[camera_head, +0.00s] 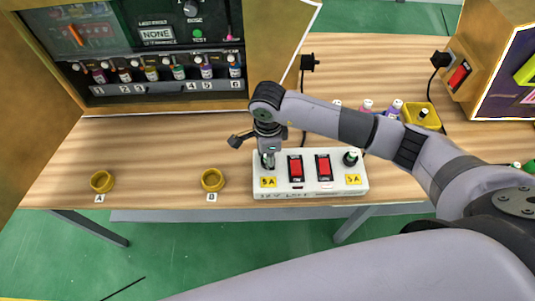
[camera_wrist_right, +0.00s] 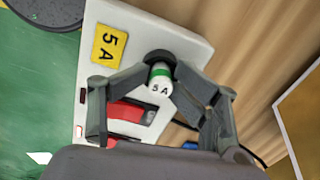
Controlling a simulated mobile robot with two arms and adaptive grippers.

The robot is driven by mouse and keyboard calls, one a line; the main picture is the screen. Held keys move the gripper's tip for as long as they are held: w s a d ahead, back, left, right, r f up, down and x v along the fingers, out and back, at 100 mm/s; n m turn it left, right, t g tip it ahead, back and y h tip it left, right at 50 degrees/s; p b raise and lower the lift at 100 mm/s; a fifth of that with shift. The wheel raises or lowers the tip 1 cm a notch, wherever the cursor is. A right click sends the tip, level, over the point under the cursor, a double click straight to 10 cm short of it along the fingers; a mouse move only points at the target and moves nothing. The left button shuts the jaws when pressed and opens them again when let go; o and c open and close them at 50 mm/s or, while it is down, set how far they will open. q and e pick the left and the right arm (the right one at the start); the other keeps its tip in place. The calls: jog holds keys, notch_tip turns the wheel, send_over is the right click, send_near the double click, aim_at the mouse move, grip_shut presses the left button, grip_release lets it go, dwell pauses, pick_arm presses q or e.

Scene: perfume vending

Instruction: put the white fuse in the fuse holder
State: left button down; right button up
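The white fuse (camera_wrist_right: 160,85) has a green band and "5 A" on its end. In the right wrist view it stands between my right gripper's fingertips (camera_wrist_right: 161,76), which press close on both sides. Its far end meets a round black fuse holder (camera_wrist_right: 157,56) on the white power box (camera_head: 310,188); how deep it sits is hidden. In the head view my right gripper (camera_head: 268,163) points down over the box's left end, above a yellow "5 A" label (camera_head: 268,182). My left gripper is not in view.
Two red switches (camera_head: 295,168) sit mid-box. A second black holder (camera_head: 350,157) with a fuse-like top is at the right end. Yellow rings A (camera_head: 102,181) and B (camera_head: 213,180) stand left. A yellow bin (camera_head: 419,116) and bottles (camera_head: 366,106) are behind. The vending machine (camera_head: 150,60) is at back left.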

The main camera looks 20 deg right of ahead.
jog(key=shift+s, duration=0.25)
jog(key=shift+r+p, duration=0.25)
jog(key=shift+p, duration=0.2)
jog(key=shift+r+p, duration=0.45)
jog(key=shift+p, duration=0.05)
notch_tip(320, 180, up, 12)
jog(key=b, duration=0.2)
jog(key=shift+w+b, duration=0.15)
jog(key=shift+b, duration=0.25)
